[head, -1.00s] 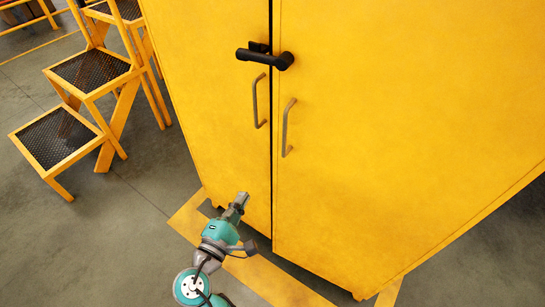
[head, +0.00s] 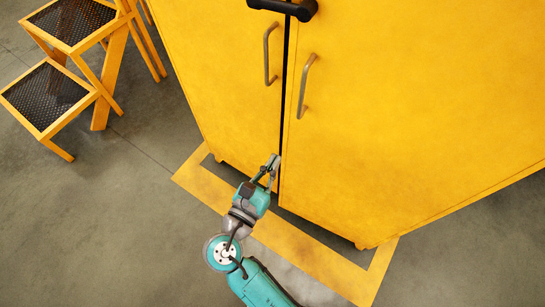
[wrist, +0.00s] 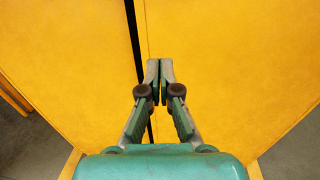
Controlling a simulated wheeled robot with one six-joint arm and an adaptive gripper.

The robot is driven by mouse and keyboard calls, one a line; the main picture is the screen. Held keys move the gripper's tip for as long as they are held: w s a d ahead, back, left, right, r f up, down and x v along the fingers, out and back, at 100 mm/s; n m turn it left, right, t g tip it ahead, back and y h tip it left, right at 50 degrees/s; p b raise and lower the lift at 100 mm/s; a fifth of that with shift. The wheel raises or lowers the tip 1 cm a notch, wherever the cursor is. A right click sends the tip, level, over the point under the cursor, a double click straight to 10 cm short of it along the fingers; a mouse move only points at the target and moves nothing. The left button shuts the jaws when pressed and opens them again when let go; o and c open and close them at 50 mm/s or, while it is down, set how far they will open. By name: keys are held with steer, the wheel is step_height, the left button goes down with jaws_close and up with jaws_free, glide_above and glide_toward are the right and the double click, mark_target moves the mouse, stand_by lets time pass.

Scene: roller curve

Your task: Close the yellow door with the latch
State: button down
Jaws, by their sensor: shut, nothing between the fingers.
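The yellow cabinet has a left door (head: 225,60) and a right door (head: 400,110) with a narrow dark gap between them. Each door has a metal pull handle, the left one (head: 268,54) and the right one (head: 305,85). The black latch handle (head: 287,8) lies across the gap at the top edge of the head view. My gripper (head: 275,160) is shut and empty, low in front of the doors near the gap. In the wrist view its fingertips (wrist: 160,64) lie just right of the gap, over the right door. I cannot tell whether they touch it.
A yellow step stair (head: 52,95) with dark mesh treads stands left of the cabinet. A yellow floor line (head: 300,255) runs around the cabinet's base. The grey floor (head: 110,230) at the lower left is clear.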

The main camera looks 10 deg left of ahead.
mark_target(298, 121)
steer(key=x, duration=1.1)
steer(key=shift+w, duration=0.3)
